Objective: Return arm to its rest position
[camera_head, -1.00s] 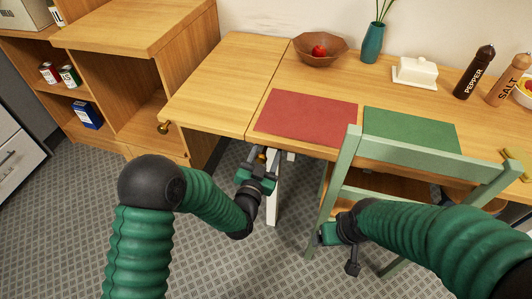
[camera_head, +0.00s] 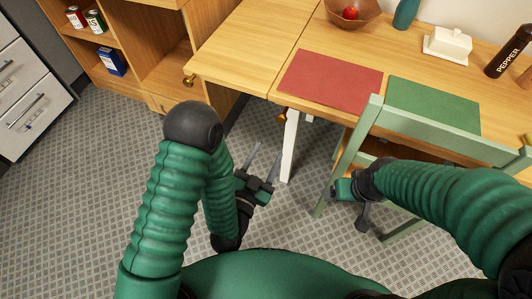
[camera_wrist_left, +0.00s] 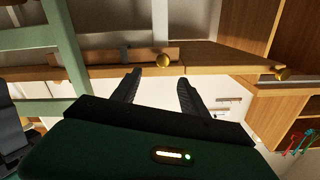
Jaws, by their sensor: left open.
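My left gripper (camera_head: 267,154) is open and empty, low over the floor in front of the table and to the left of the green chair. In the left wrist view its two dark fingers (camera_wrist_left: 160,80) stand apart with nothing between them. My left arm is bent, with its dark elbow raised. My right gripper (camera_head: 350,198) is beside the chair's left side, partly hidden by its own wrist; whether its jaws are open cannot be made out.
The wooden table (camera_head: 245,62) has brass knobs at its front edge and holds a red mat (camera_head: 330,79) and a green mat (camera_head: 434,105). The green chair (camera_head: 440,138) stands close to my right arm. A wooden shelf (camera_head: 165,65) is at the left. The left floor (camera_head: 75,190) is clear.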

